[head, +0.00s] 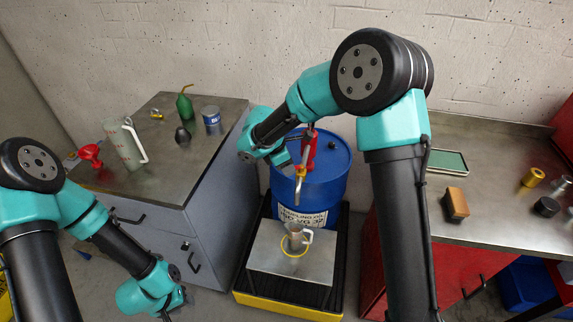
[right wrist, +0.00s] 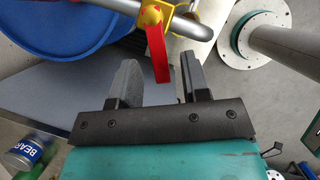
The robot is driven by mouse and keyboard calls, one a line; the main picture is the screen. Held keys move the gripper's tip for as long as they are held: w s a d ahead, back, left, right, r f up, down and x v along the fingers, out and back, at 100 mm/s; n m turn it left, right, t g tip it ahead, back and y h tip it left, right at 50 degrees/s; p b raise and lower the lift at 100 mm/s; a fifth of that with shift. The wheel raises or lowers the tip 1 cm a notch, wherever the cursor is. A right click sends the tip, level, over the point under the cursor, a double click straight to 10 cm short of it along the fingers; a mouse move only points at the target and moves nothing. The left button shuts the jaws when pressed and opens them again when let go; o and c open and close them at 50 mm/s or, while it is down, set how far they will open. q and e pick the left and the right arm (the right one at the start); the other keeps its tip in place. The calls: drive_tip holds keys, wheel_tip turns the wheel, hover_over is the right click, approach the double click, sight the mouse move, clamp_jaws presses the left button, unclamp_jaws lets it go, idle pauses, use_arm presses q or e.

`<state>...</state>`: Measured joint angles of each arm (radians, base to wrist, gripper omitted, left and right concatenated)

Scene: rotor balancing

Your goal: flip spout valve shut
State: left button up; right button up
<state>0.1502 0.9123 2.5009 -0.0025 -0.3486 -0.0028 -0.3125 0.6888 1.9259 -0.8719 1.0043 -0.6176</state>
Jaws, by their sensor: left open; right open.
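The blue drum (head: 336,178) stands on a tray, with a red pump and a spout with a brass valve (head: 300,172) at its top. In the right wrist view the valve has a yellow body (right wrist: 152,14) and a red lever (right wrist: 159,55) that hangs down from it. My right gripper (right wrist: 159,68) is open, with its fingers on either side of the lever and a gap visible on each side. A metal jug (head: 297,238) stands under the spout on a small steel stand. My left gripper (head: 172,312) is open and low at the lower left, away from the drum.
The left cabinet holds a red funnel (head: 90,153), a pale jug (head: 125,148), a green oil can (head: 184,105) and a blue-labelled tin (head: 211,117). The right bench (head: 490,165) carries a brush (head: 455,204) and small parts. The yellow-edged tray (head: 285,306) surrounds the drum's foot.

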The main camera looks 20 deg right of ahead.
clamp_jaws()
idle(0.4)
drive_tip(key=shift+w, duration=0.1)
drive_tip(key=shift+w+d+m+g+y, duration=0.1)
drive_tip(key=shift+w+m+g, duration=0.3)
drive_tip(key=shift+m, duration=0.55)
drive_tip(key=shift+w+d+m+g+y, duration=0.1)
drive_tip(key=shift+w+m+g, duration=0.2)
drive_tip(key=shift+m, duration=0.7)
drive_tip(key=shift+w+d+m+g+y, duration=0.1)
drive_tip(key=shift+w+m+g, duration=0.3)
drive_tip(key=shift+m, duration=0.55)
unclamp_jaws()
